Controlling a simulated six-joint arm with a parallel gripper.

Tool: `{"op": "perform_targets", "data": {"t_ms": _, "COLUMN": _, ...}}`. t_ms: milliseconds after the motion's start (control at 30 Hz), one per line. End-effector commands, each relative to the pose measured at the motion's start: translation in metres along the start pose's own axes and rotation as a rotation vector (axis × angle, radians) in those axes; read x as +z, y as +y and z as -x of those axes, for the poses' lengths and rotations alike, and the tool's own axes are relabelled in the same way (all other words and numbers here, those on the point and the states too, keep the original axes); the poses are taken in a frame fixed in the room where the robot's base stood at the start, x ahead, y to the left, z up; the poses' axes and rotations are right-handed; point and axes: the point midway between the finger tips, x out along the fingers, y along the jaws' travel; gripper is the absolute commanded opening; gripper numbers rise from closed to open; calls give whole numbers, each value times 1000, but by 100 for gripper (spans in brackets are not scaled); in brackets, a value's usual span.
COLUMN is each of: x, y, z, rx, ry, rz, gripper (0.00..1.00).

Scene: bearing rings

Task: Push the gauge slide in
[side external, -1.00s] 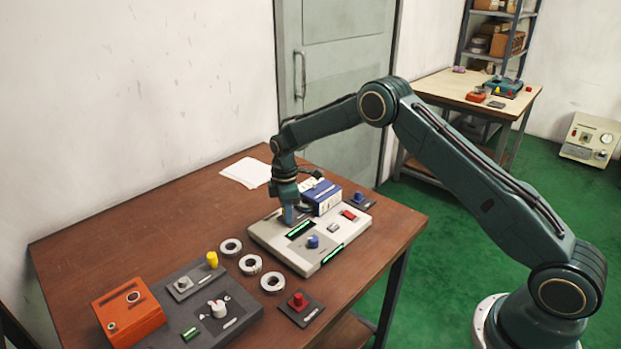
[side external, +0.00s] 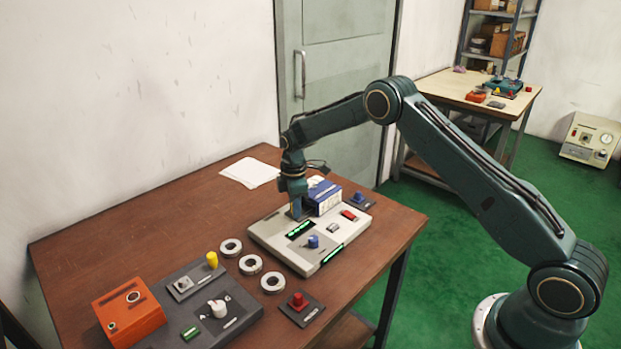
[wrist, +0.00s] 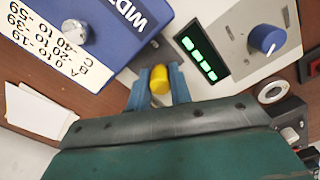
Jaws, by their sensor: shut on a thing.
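The pale grey gauge unit (side external: 283,248) lies on the brown table, with a lit green display (side external: 300,228) and a blue knob (side external: 313,241). My gripper (side external: 296,213) is over its far left part, beside a blue box. In the wrist view my gripper (wrist: 160,86) has its two blue fingers shut on a yellow cylindrical knob (wrist: 160,78), between the blue box and the display (wrist: 198,57). This knob appears to be the handle of the gauge slide. The slide's body and track are hidden by the fingers and box.
The blue box (side external: 324,197) stands close on the right of my gripper. Three metal rings (side external: 250,264) lie left of the gauge. A dark panel (side external: 238,298), an orange box (side external: 130,310) and a red button (side external: 298,301) are nearer. White paper (side external: 250,173) lies behind.

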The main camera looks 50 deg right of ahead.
Motion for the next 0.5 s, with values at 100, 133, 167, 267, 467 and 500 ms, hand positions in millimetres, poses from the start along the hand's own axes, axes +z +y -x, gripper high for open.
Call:
{"op": "perform_targets", "data": {"t_ms": 100, "x": 3, "y": 2, "z": 1, "rx": 3, "ry": -1, "rz": -8, "gripper": 4}}
{"op": "perform_targets", "data": {"t_ms": 133, "x": 3, "y": 2, "z": 1, "rx": 3, "ry": -1, "rz": -8, "gripper": 4}}
{"op": "perform_targets", "data": {"t_ms": 167, "x": 3, "y": 2, "z": 1, "rx": 3, "ry": -1, "rz": -8, "gripper": 4}}
{"op": "perform_targets", "data": {"t_ms": 267, "x": 5, "y": 3, "z": 1, "rx": 4, "ry": -2, "rz": -10, "gripper": 4}}
{"op": "perform_targets", "data": {"t_ms": 467, "x": 7, "y": 4, "z": 1, "rx": 5, "ry": -3, "rz": -14, "gripper": 5}}
{"op": "perform_targets", "data": {"t_ms": 500, "x": 7, "y": 4, "z": 1, "rx": 5, "ry": -3, "rz": -14, "gripper": 5}}
